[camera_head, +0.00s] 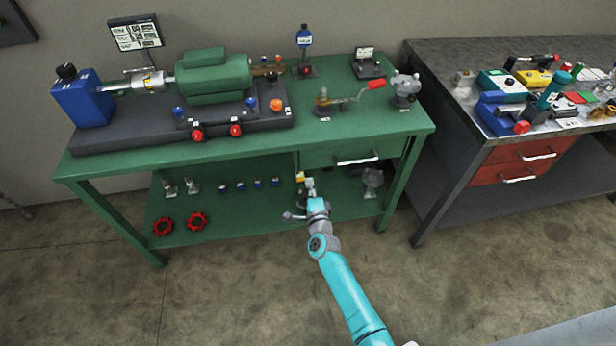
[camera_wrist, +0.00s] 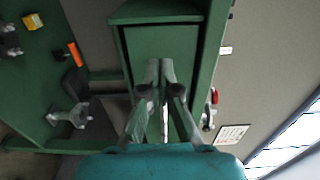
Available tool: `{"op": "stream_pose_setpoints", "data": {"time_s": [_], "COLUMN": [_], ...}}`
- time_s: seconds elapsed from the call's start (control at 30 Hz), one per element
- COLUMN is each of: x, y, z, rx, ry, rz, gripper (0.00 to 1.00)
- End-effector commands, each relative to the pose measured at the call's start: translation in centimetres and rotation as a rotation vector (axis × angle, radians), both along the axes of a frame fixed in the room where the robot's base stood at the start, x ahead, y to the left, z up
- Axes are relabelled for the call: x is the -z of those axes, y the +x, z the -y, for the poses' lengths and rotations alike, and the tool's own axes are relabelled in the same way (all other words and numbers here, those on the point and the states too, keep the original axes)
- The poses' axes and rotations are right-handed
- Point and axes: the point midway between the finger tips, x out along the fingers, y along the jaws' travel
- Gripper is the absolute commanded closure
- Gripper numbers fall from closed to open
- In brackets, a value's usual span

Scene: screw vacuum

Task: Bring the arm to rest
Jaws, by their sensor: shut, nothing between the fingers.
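My teal arm reaches from the bottom of the head view toward the green workbench. My gripper (camera_head: 309,186) is in front of the bench, below the green drawer (camera_head: 330,153) and at the height of the lower shelf in the picture. In the wrist view my gripper (camera_wrist: 160,72) has its two grey fingers together and holds nothing. Behind the fingers the green drawer front (camera_wrist: 140,48) shows, with its handle partly hidden by them. I cannot tell the exact gap between fingertips and drawer.
Red handwheels (camera_head: 196,220) lie on the lower shelf. A dark bench (camera_head: 440,70) with red drawers stands at right. The floor in front is clear.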

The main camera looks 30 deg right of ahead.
Motion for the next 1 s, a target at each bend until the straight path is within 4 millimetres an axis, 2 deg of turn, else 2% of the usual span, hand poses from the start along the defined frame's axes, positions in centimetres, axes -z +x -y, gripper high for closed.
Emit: {"op": "stream_pose_setpoints", "data": {"time_s": [0.1,0.3,0.77,0.87,1.0], "x": [0.1,0.1,0.2,0.6,1.2], "y": [-2.0,-4.3,-5.7,-7.5,-12.3], "z": [-0.6,-1.2,-1.6,-1.9,-2.9], "rx": [-0.001,0.000,-0.002,-0.011,-0.037], "ry": [0.001,0.002,-0.009,-0.049,-0.165], "rz": [-0.001,0.000,-0.005,-0.022,-0.066], "gripper": [1.00,1.00,1.00,1.00,1.00]}}
